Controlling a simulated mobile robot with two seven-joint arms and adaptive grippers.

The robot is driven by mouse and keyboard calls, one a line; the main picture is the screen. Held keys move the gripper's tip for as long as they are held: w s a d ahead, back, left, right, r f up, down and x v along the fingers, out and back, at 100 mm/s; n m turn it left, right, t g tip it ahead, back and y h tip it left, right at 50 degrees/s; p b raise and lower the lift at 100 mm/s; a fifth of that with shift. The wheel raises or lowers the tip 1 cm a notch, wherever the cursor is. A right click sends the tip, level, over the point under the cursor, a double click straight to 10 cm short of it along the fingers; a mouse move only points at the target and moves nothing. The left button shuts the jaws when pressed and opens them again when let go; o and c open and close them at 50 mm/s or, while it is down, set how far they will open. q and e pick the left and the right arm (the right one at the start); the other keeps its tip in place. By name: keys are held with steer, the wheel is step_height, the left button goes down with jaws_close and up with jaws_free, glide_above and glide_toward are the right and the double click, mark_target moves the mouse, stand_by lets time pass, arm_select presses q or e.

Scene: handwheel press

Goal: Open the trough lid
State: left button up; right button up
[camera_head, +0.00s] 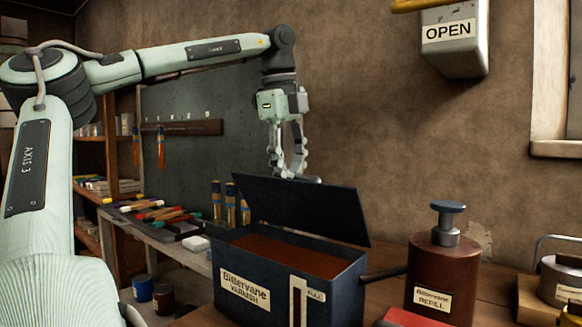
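The trough (290,296) is a dark blue box labelled "Bittervane Varnish" with a "FULL" gauge strip on its front, and it holds brown-orange varnish (285,255). Its dark lid (300,210) is raised and tilted up along the back, leaving the top uncovered. My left gripper (289,174) points down just behind the lid's upper edge. Its fingertips are partly hidden, so I cannot tell whether they touch the lid or are open or shut. My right gripper is not in view.
A brown refill bottle (443,270) with a dark pump top stands right of the trough. A grey box marked "OPEN" (455,45) hangs on the wall. Tools and markers (150,210) lie on the left bench. A handled can (562,275) sits at the far right.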

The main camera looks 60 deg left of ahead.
arm_select(q)
steer(key=shift+a, duration=0.1)
stand_by(0.3)
steer(key=shift+w+a+r, duration=0.1)
steer(key=shift+w+r, duration=0.05)
steer(key=shift+r, duration=0.1)
steer(key=w+a+r, duration=0.1)
steer(key=w+r, duration=0.4)
steer(key=w, duration=0.1)
steer(key=shift+a+r, duration=0.35)
steer(key=shift+a, duration=0.05)
stand_by(0.5)
step_height(320, 180, up, 7)
steer(key=s, duration=0.1)
steer(key=shift+s+d+r, duration=0.2)
stand_by(0.3)
stand_by(0.6)
